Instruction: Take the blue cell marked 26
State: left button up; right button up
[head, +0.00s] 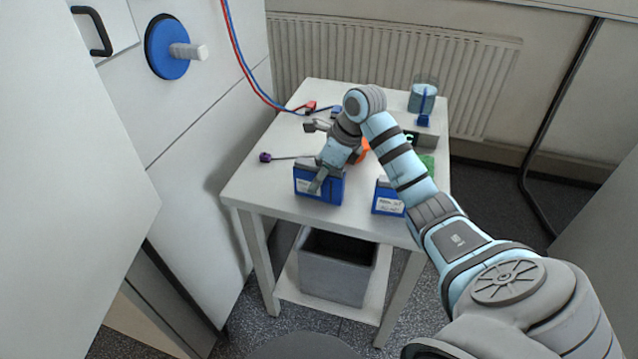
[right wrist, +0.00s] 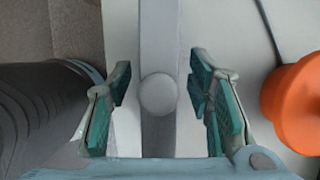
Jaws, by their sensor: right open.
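Two blue cells with grey tops stand at the front of the white table (head: 255,190). One blue cell (head: 333,190) is left of centre, and another blue cell (head: 384,199) is at the right, partly behind my arm. Both have white labels whose numbers are too small to read. My right gripper (head: 322,178) is at the left cell and covers part of its top and front. In the right wrist view my right gripper (right wrist: 160,97) is open, its fingers apart on both sides of a grey bar with a round boss (right wrist: 158,95). My left gripper is not in view.
An orange object (head: 364,150) is behind my wrist, also in the right wrist view (right wrist: 297,105). A purple-handled tool (head: 265,157) lies at left. Red (head: 310,105) and blue clips on cables lie at the back. A blue cylinder (head: 424,97) stands back right. A grey bin (head: 335,275) is below.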

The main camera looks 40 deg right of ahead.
jog(key=shift+r, duration=0.1)
grip_shut()
jog(key=shift+r, duration=0.15)
